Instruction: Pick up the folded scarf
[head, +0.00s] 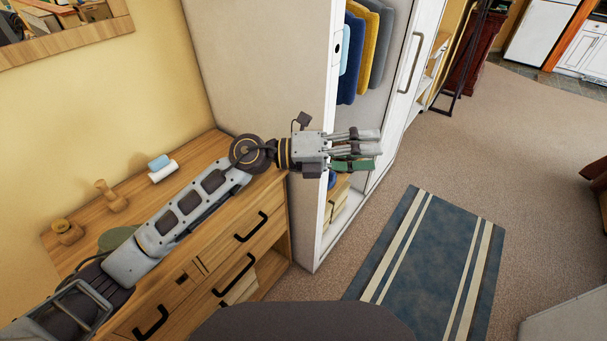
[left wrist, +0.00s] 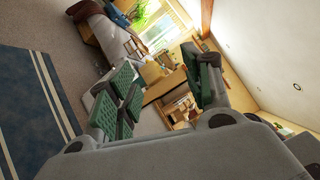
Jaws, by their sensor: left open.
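I cannot pick out the folded scarf for certain in either view. A small blue item (head: 331,179) shows low inside the open wardrobe (head: 321,225), partly hidden behind my left gripper and the wardrobe's edge; I cannot tell what it is. My left gripper (head: 362,150) is held out in front of the wardrobe opening, pointing right, with nothing between its fingers. The left wrist view shows its green finger pads (left wrist: 165,90) spread apart, with the room behind them. My right gripper is in neither view.
Dark blue, yellow and grey clothes (head: 367,45) hang in the wardrobe. A wooden dresser (head: 220,155) on the left, beneath my left arm, holds wooden pieces (head: 110,195) and a blue-and-white item (head: 162,169). A striped blue rug (head: 425,265) lies on open carpet at right.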

